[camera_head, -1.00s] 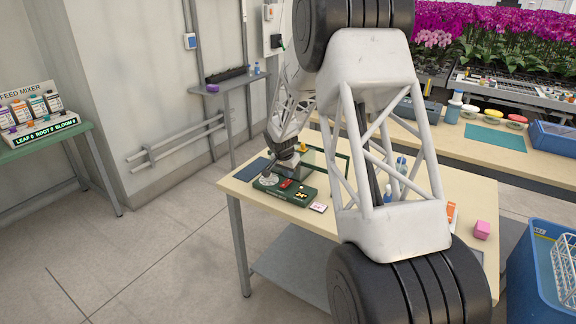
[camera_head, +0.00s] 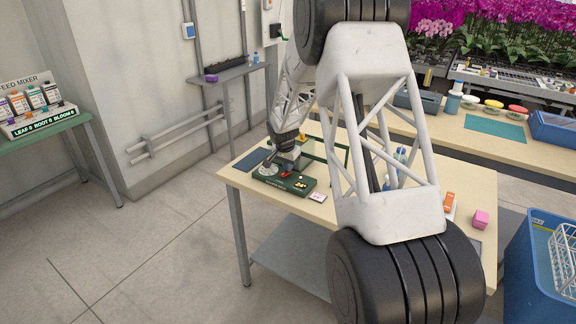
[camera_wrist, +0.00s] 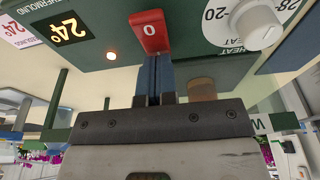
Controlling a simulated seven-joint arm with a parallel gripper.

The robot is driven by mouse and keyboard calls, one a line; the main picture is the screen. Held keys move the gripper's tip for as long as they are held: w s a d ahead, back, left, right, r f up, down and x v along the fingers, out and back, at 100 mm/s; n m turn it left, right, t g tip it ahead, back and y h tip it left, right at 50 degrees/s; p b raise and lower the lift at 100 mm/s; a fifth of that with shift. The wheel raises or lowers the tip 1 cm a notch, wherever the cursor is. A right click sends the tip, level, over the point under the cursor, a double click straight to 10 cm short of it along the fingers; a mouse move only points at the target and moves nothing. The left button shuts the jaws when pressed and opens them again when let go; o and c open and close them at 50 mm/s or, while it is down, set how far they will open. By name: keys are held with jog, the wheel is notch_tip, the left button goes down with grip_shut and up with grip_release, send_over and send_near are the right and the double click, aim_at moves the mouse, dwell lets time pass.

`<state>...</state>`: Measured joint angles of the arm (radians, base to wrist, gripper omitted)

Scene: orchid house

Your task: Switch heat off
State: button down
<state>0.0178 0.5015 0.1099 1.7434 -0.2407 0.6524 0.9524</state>
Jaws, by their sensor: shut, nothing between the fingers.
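The green heat control box (camera_head: 309,183) lies on the pale workbench. In the wrist view its red rocker switch (camera_wrist: 150,24) has a "0" on the face turned to me. A white dial (camera_wrist: 256,25) marked HEAT is at the right. My gripper (camera_wrist: 153,62) is shut and empty, its blue-grey fingertips right at the switch's lower edge; contact is unclear. In the head view my gripper (camera_head: 285,167) is over the box.
A small 24° card (camera_head: 317,197) lies beside the box. A green-framed pane (camera_head: 340,158) is behind it. An orange-and-white item (camera_head: 449,203) and a pink block (camera_head: 480,219) are at the bench's right. A blue crate (camera_head: 535,262) stands right of the bench.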

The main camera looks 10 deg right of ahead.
aim_at(280, 181)
jog(key=shift+s+a, duration=0.15)
jog(key=shift+s, duration=0.05)
jog(key=shift+s+a+r, duration=0.3)
jog(key=shift+s+a, duration=0.05)
dwell(0.4)
jog(key=shift+r, duration=0.15)
jog(key=shift+v, duration=0.75)
jog(key=s+a+v, duration=0.2)
jog(key=v, duration=1)
jog(key=shift+f, duration=0.35)
jog(key=shift+s, duration=0.1)
